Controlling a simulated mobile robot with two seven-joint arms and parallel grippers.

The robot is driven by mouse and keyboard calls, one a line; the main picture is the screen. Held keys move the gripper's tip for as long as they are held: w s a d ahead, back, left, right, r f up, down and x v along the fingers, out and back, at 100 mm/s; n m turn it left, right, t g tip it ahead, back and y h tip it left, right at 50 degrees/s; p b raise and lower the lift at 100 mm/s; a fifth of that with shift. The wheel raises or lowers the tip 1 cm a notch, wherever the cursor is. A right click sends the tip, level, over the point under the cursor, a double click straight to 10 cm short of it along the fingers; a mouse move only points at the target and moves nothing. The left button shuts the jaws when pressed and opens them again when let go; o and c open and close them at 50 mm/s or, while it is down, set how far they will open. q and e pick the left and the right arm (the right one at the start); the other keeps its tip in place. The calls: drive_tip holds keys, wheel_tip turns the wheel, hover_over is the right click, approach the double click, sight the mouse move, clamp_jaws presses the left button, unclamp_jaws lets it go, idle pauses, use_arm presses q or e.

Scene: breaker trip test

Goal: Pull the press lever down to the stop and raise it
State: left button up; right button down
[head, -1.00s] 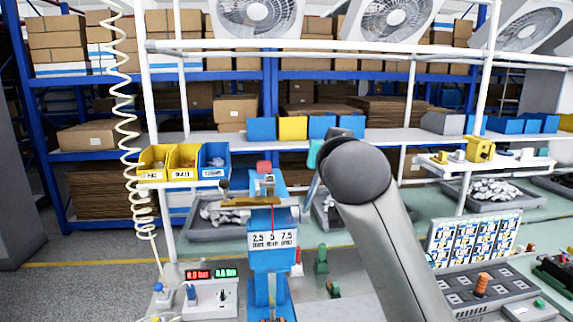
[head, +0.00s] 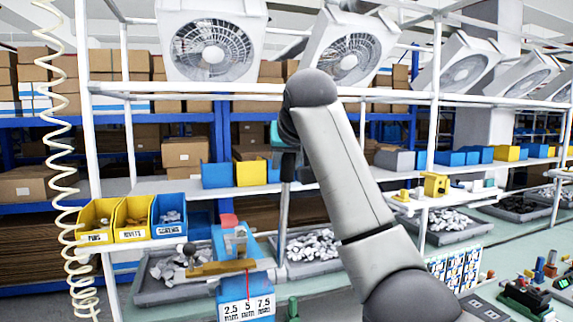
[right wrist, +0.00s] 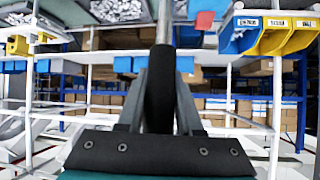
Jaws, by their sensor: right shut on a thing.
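The blue press (head: 231,238) stands at lower centre-left in the head view, with a scale plate (head: 247,309) marked 2.5, 5 and 7.5 and a red top. Its lever (head: 284,205) is a grey rod standing nearly upright to the right of the press. My right gripper (head: 288,160) is at the top of the lever, partly hidden behind my arm. In the right wrist view, my right gripper (right wrist: 160,105) is shut around the lever's black grip (right wrist: 160,85), and the metal rod runs on from it. My left gripper is not in view.
Yellow and blue bins (head: 133,217) sit on a shelf left of the press, beside a coiled hose (head: 65,170). Grey trays of metal parts (head: 312,246) lie behind the press. White rack posts (head: 434,120) and fans (head: 212,48) stand beyond my arm.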

idle(0.4)
drive_tip(key=c, duration=0.6)
unclamp_jaws()
drive_tip(key=shift+w, duration=0.1)
drive_tip(key=shift+b+v, duration=4.5)
drive_tip(key=shift+v, duration=3.1)
drive_tip(key=shift+r, duration=0.1)
